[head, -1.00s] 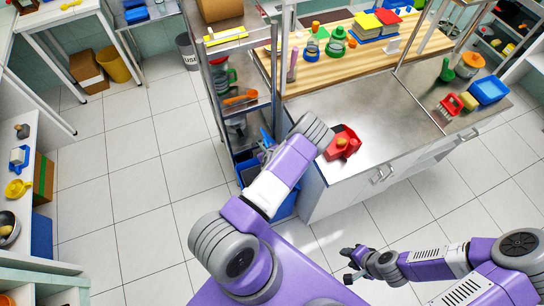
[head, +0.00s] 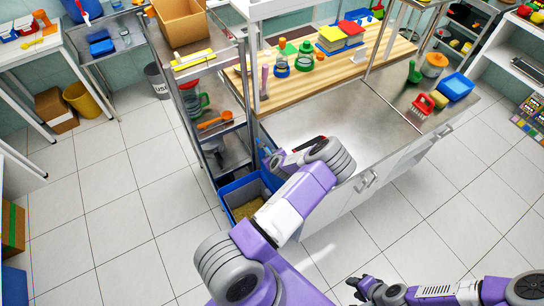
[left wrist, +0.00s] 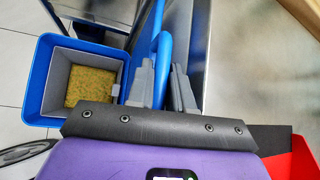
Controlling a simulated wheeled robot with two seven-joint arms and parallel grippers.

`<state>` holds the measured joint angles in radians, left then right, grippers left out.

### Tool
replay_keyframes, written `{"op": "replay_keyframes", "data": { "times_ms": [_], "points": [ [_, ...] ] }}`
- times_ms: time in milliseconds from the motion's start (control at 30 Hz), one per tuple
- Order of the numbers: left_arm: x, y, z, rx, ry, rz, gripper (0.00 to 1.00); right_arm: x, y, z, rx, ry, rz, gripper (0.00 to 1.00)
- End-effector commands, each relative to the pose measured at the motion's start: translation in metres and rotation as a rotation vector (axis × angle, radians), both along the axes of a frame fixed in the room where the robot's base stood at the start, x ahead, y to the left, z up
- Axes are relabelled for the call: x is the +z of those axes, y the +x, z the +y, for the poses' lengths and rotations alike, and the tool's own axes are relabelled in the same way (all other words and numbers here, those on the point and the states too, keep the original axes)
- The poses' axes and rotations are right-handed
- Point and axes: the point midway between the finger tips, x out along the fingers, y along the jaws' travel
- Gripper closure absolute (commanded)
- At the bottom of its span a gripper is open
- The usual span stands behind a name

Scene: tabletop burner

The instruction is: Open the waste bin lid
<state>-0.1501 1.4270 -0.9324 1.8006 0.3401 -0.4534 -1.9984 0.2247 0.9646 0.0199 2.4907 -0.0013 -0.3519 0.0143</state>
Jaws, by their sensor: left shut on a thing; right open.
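The blue waste bin (head: 235,185) stands on the floor at the end of the counter, with its mouth uncovered and yellowish-brown contents showing. It also shows in the left wrist view (left wrist: 32,85). The blue lid (left wrist: 146,22) stands raised, nearly edge-on, beside the bin mouth in the left wrist view. My left gripper (left wrist: 163,85) is shut on the lid's blue handle (left wrist: 164,48), to the right of the opening. In the head view its fingers are partly hidden by my arm. My right gripper (head: 356,287) is open and empty, low over the floor.
The steel counter (head: 345,110) stands close to the right of the bin, and a metal rack (head: 222,155) stands behind it. A red item (left wrist: 292,155) lies at the lower right in the left wrist view. The floor left of the bin is clear.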

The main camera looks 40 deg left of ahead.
Motion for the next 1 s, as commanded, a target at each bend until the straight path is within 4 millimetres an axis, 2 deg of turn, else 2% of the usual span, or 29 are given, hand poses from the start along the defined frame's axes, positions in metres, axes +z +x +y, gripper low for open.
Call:
{"op": "replay_keyframes", "data": {
  "times_ms": [133, 167, 267, 567, 1000],
  "points": [
    [0.0, 0.001, -0.001, -0.004, -0.001, 0.0, 1.0, 0.0, 0.0, 0.0, 0.0, 0.0, 0.0, 0.57],
    [0.0, 0.001, -0.001, -0.004, -0.001, 0.0, 0.78, 0.0, 0.0, 0.0, 0.0, 0.0, 0.0, 0.57],
    [0.0, 0.001, -0.001, -0.003, -0.001, 0.0, 0.64, 0.0, 0.0, 0.0, 0.0, 0.0, 0.0, 0.57],
    [0.003, -0.001, -0.003, -0.004, 0.0, 0.001, 0.64, 0.001, 0.0, 0.0, 0.0, 0.0, 0.0, 0.57],
    [0.046, -0.025, -0.043, -0.005, 0.0, 0.001, 0.64, 0.009, 0.0, 0.0, 0.0, 0.0, 0.0, 0.57]
  ]
}}
